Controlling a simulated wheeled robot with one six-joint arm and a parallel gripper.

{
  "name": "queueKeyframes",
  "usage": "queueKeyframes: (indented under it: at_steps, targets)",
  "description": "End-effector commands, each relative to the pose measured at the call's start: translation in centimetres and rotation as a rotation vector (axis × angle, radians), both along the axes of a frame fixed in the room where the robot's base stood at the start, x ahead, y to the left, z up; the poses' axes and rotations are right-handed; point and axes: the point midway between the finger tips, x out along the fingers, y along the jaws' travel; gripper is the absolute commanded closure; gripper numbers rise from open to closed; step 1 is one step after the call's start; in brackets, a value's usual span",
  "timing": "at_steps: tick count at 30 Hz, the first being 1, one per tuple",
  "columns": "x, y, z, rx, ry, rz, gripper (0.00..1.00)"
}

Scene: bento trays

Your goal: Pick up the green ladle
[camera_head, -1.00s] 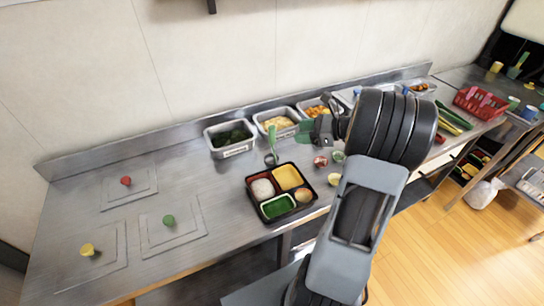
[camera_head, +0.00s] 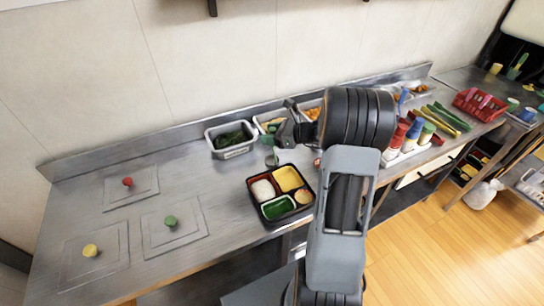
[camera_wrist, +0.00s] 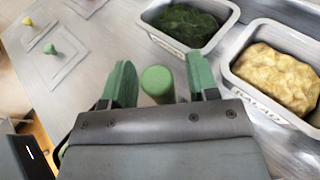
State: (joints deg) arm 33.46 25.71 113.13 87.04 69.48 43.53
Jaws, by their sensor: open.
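The green ladle stands upright on the steel counter behind the bento tray. In the wrist view the round end of its green handle (camera_wrist: 157,84) shows between my gripper's fingers. In the head view its metal lower part (camera_head: 272,160) shows below my gripper, and most of the handle is hidden. My gripper (camera_wrist: 162,78) is open, with one green finger on each side of the handle and a visible gap to both. In the head view my gripper (camera_head: 275,132) is just above the ladle's lower part.
A black bento tray (camera_head: 252,202) with filled compartments lies in front. Behind stand steel food pans, one with dark greens (camera_head: 232,153) and one with yellow food, also in the wrist view (camera_wrist: 234,72). Several bottles (camera_head: 398,138) stand to the right. The left counter has lids with coloured knobs.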

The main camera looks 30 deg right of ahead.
Motion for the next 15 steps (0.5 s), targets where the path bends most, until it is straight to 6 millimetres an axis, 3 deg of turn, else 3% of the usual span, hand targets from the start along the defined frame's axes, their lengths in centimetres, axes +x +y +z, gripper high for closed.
queueKeyframes:
  at_steps: [12,15]
  targets:
    - [0.91,0.89,-0.43,-0.001,0.000,0.000,0.46]
    - [0.90,0.89,-0.42,-0.001,-0.001,0.000,0.54]
